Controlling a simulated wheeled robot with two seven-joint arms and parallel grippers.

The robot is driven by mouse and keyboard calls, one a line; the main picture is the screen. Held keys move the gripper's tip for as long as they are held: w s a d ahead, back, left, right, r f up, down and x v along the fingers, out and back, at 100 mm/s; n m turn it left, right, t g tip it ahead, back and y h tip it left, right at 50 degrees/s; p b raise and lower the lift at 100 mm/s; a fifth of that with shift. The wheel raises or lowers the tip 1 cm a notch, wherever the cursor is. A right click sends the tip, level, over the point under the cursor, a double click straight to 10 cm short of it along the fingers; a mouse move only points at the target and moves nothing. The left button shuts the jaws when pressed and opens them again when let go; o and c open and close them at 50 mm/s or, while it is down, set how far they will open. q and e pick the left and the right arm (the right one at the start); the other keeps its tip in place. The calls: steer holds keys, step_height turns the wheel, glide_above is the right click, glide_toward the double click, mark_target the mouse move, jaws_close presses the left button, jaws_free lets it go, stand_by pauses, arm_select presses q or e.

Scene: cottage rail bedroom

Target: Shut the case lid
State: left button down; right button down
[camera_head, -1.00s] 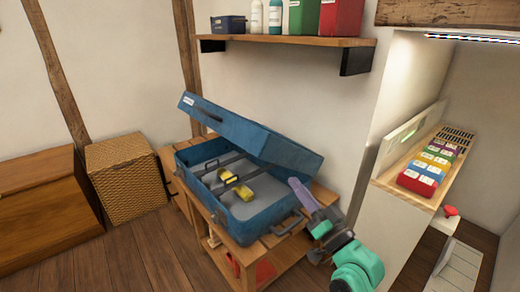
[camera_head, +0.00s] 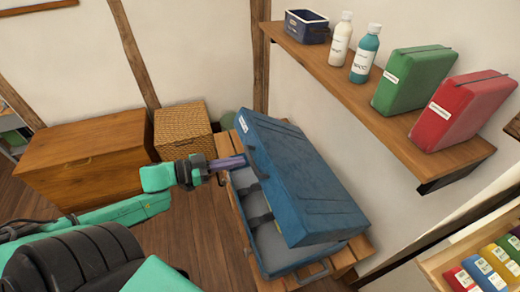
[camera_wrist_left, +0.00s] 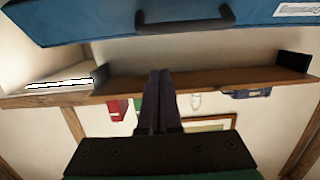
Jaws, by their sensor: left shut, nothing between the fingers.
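The blue case (camera_head: 285,262) stands on a slatted wooden bench, its lid (camera_head: 300,180) tilted partly open over the tray. A grey interior with dark straps shows in the gap along the left side. My left gripper (camera_head: 240,161) is shut and empty, its tips at the lid's free edge near the dark handle; I cannot tell whether they touch. In the left wrist view the lid's edge and handle (camera_wrist_left: 190,22) cross the top, beyond the shut fingers (camera_wrist_left: 160,75). My right gripper is out of view.
A wall shelf (camera_head: 350,95) above the case holds a blue bin, two bottles and green and red boxes. A wooden chest (camera_head: 85,155) and wicker basket (camera_head: 183,130) stand behind on the left. Coloured packets (camera_head: 490,265) sit at lower right.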

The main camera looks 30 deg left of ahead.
mark_target(253, 167)
arm_select(q)
steer(key=b+x, duration=0.1)
steer(key=x, duration=0.7)
steer(key=shift+w, duration=0.1)
steer(key=shift+f, duration=0.4)
steer(key=shift+s+a+f+p, duration=0.2)
steer(key=shift+s+a+f, duration=0.15)
steer(key=shift+s, duration=0.15)
steer(key=shift+s+a+f+p, duration=0.2)
steer(key=shift+s+f, duration=0.1)
steer(key=shift+s, duration=0.2)
steer(key=shift+s+a+f, duration=0.2)
steer(key=shift+f, duration=0.15)
steer(key=shift+f, duration=0.1)
